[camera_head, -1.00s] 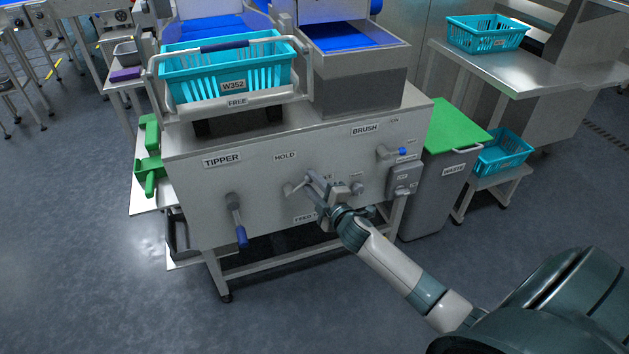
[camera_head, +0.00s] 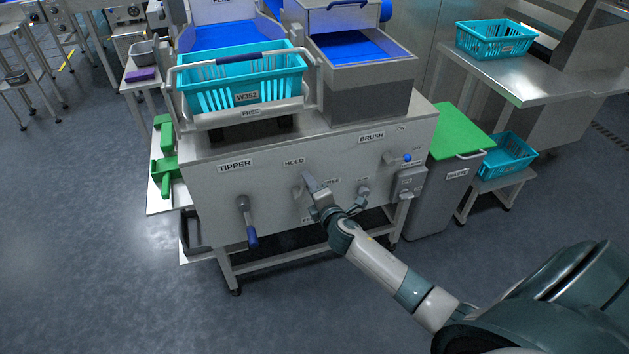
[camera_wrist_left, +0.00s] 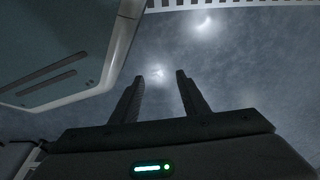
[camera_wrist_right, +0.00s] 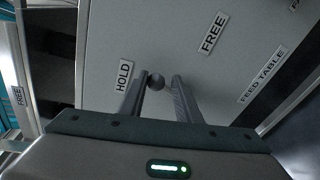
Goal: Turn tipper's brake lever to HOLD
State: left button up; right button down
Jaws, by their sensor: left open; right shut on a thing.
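The brake lever (camera_head: 307,180) is on the grey machine front, just below and right of the HOLD label (camera_head: 294,161). My right gripper (camera_head: 314,190) is shut on it and hides part of it. In the right wrist view a dark round knob (camera_wrist_right: 156,82) lies between the fingers, close to the HOLD label (camera_wrist_right: 123,75) and farther from the FREE label (camera_wrist_right: 213,33). The TIPPER label (camera_head: 235,165) is to the left. My left gripper (camera_wrist_left: 158,74) is open and empty over the floor in the left wrist view; the head view does not show it.
A blue-gripped lever (camera_head: 250,230) hangs below TIPPER. A turquoise crate (camera_head: 285,88) marked W352 sits in the tipper cradle on top. Other controls and a grey box (camera_head: 410,183) are to the right, beside the green-lidded waste bin (camera_head: 432,200). The floor in front is open.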

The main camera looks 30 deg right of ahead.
aim_at(294, 177)
jog(key=shift+w+a+r+n, duration=0.1)
jog(key=shift+a+r+n, duration=0.2)
jog(key=shift+a, duration=0.45)
jog(key=shift+a+n+p, duration=0.2)
jog(key=shift+n+p, duration=0.1)
jog(key=shift+p, duration=0.15)
jog(key=shift+w+a+n+p, duration=0.2)
jog(key=shift+a+n+p, duration=0.55)
jog(key=shift+n, duration=0.25)
pick_arm(q)
jog(key=shift+w+d+t, duration=0.9)
jog(key=shift+d+t, duration=0.1)
jog(key=shift+d, duration=0.1)
pick_arm(e)
jog(key=shift+f+h, duration=0.15)
jog(key=shift+h, duration=0.25)
pick_arm(q)
jog(key=shift+h, duration=0.3)
pick_arm(e)
jog(key=shift+s+a+f+n, duration=0.1)
jog(key=shift+n, duration=0.2)
jog(key=shift+g, duration=0.3)
pick_arm(q)
jog(key=shift+f, duration=0.1)
pick_arm(e)
jog(key=c, duration=1.3)
grip_release()
jog(key=shift+f, duration=0.15)
jog(key=shift+o, duration=0.2)
